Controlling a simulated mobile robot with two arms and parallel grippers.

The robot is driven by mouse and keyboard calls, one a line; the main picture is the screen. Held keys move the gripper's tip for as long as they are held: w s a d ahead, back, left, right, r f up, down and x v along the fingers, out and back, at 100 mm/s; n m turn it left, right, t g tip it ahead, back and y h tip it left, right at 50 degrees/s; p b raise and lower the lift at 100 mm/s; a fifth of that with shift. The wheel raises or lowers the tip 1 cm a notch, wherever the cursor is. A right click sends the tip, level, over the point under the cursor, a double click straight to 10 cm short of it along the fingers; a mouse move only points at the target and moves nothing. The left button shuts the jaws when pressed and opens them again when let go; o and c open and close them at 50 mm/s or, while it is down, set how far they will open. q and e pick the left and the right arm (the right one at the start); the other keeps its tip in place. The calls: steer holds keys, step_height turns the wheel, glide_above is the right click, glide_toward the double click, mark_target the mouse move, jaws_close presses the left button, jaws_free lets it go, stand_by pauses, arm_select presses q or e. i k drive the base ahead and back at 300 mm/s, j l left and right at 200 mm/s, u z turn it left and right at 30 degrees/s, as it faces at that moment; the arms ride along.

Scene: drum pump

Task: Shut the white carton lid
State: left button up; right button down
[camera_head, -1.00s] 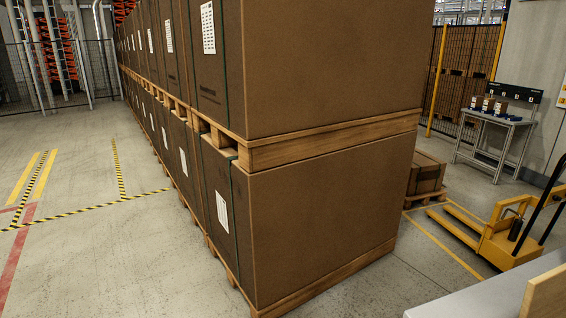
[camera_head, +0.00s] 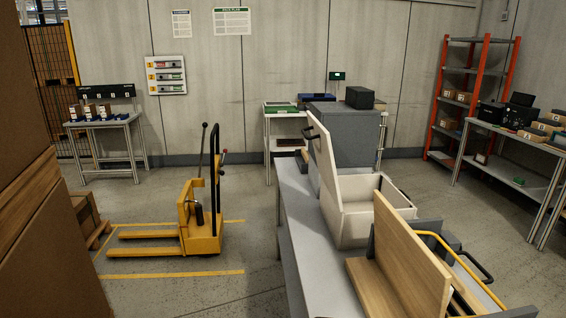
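A white carton (camera_head: 358,222) stands on a long grey table (camera_head: 290,205) right of the picture's middle. Its lid (camera_head: 324,163) is open and stands up steeply at the carton's left side, with a dark handle (camera_head: 315,130) near its top edge. The inside of the carton shows and looks empty from here. Neither of my grippers is in view.
Wooden boards (camera_head: 405,255) and a yellow curved bar (camera_head: 462,268) stand in front of the carton, close to me. A yellow pallet truck (camera_head: 201,225) stands on the floor at left. Stacked brown boxes (camera_head: 35,190) fill the left edge. Floor between truck and table is clear.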

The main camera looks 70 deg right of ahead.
mark_target(321, 137)
steer(key=z, duration=0.45)
steer(key=i+z, duration=0.1)
steer(key=z, duration=0.75)
steer(key=j+z, duration=0.1)
steer(key=z, duration=0.75)
steer(key=j+z, duration=0.15)
steer(key=z, duration=0.3)
steer(key=i+j+z, duration=0.1)
steer(key=z, duration=0.25)
steer(key=j+z, duration=0.1)
steer(key=z, duration=0.3)
steer(key=i+j+z, duration=0.1)
steer(key=z, duration=0.25)
